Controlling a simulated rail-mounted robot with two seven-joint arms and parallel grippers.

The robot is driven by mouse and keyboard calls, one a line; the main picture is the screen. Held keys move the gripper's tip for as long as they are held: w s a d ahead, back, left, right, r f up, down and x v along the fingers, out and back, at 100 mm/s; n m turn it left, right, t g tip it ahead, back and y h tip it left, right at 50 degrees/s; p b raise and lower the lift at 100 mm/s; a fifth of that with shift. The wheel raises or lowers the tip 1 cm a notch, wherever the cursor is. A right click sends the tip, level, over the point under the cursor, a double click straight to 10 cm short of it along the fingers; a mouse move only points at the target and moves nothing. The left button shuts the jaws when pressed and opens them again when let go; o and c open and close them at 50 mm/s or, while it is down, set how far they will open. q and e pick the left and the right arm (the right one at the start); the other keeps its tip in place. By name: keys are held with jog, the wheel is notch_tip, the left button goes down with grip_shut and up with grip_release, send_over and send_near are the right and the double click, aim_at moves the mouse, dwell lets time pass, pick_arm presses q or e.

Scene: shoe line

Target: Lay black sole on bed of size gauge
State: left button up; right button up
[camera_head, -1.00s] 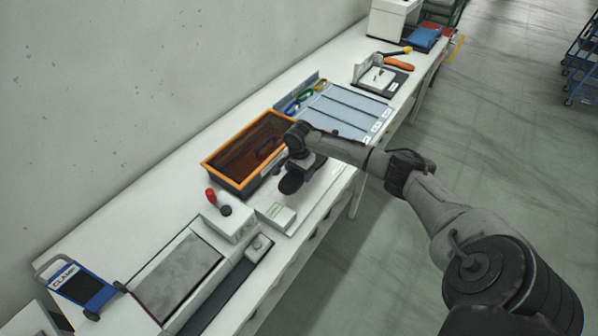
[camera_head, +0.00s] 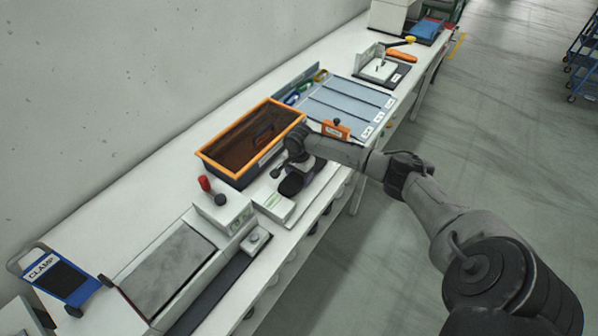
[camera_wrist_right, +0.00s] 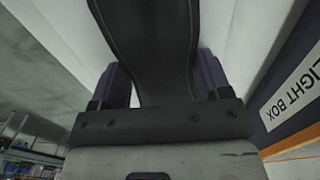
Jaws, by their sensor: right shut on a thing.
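My right gripper (camera_head: 303,167) is above the front of the bench, shut on the black sole (camera_head: 291,186). In the right wrist view the sole (camera_wrist_right: 152,40) runs lengthwise between the two fingers, its far end cut off by the frame. A pale flat plate with a white labelled block (camera_head: 273,205) at its left end lies below the sole; it looks like the size gauge, but no readable label confirms it. The sole and arm hide part of this plate. I cannot tell whether the sole touches it. My left gripper is not in view.
An orange-rimmed dark bin (camera_head: 222,164) stands close behind the gripper. An orange labelled block (camera_head: 336,130) and a blue-grey divided tray (camera_head: 345,106) lie to the right. A white box with red and black knobs (camera_head: 226,212) stands left. A CLAMP stand (camera_head: 62,276) is at far left.

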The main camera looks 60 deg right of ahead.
jog(key=shift+f, duration=0.2)
jog(key=o, duration=1.1)
notch_tip(320, 180, up, 14)
jog(key=shift+f+p, duration=0.1)
jog(key=shift+p, duration=0.95)
